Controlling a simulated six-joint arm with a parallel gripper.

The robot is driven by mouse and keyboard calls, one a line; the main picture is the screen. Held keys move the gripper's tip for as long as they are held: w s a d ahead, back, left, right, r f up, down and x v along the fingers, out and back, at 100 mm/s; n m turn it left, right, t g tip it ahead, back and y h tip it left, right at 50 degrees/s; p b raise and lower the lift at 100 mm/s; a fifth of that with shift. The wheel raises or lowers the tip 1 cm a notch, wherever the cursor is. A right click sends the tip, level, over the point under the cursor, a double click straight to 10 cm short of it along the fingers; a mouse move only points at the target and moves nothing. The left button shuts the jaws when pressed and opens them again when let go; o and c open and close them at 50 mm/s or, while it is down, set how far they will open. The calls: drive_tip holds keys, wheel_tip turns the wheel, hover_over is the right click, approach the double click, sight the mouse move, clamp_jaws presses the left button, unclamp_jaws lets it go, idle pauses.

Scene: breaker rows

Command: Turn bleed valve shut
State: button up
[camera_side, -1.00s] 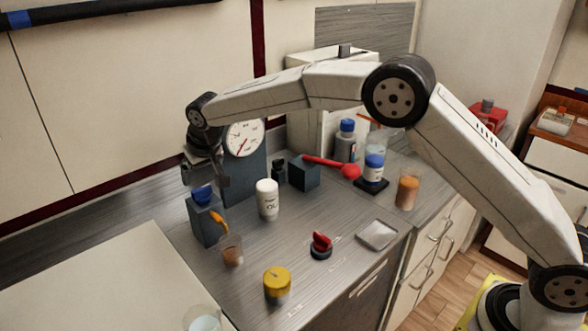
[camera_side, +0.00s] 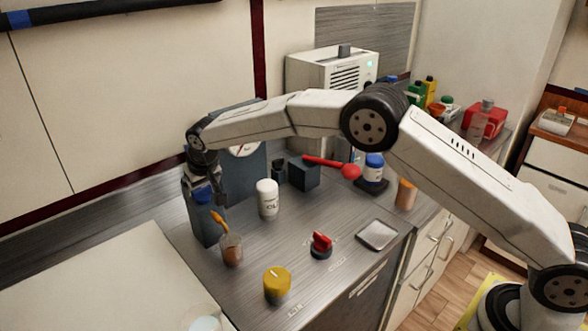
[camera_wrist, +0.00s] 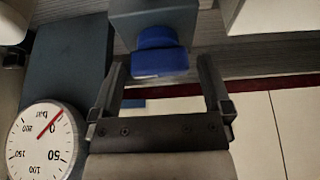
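A blue knob (camera_side: 201,194) sits on top of a dark blue-grey block (camera_side: 204,226) with an orange spout (camera_side: 218,218); I take it for the bleed valve. My gripper (camera_side: 207,198) points down at this knob in the side view and partly hides it. In the wrist view, the blue knob (camera_wrist: 160,55) shows between the two fingers of my open gripper (camera_wrist: 162,68), with a gap on each side. I cannot tell whether either finger touches it. A dial gauge (camera_wrist: 40,140) on a dark panel shows its red needle; my arm partly covers it in the side view.
A clear cup (camera_side: 231,250) with brown contents stands below the spout. A white bottle (camera_side: 267,197), a yellow-capped jar (camera_side: 277,284), a red knob (camera_side: 321,245) and a red lever (camera_side: 338,167) stand to the right. Bare counter lies between them.

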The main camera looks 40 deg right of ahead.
drive_tip(key=c, duration=1)
drive_tip(key=shift+c, duration=0.2)
drive_tip(key=shift+n, duration=0.5)
drive_tip(key=n+y, duration=0.1)
drive_tip(key=n, duration=0.2)
drive_tip(key=shift+y, duration=0.4)
drive_tip(key=n+g+y, duration=0.1)
drive_tip(key=n, duration=0.3)
drive_tip(key=shift+w+d+n, duration=0.1)
drive_tip(key=shift+d+n, duration=0.05)
drive_tip(key=shift+n, duration=0.25)
drive_tip(key=n+g+y, duration=0.1)
drive_tip(key=n, duration=0.2)
drive_tip(key=shift+n+g, duration=0.3)
drive_tip(key=shift+n, duration=0.1)
drive_tip(key=shift+n+g+y, duration=0.3)
drive_tip(key=shift+n+g, duration=0.2)
drive_tip(key=shift+n, duration=1.5)
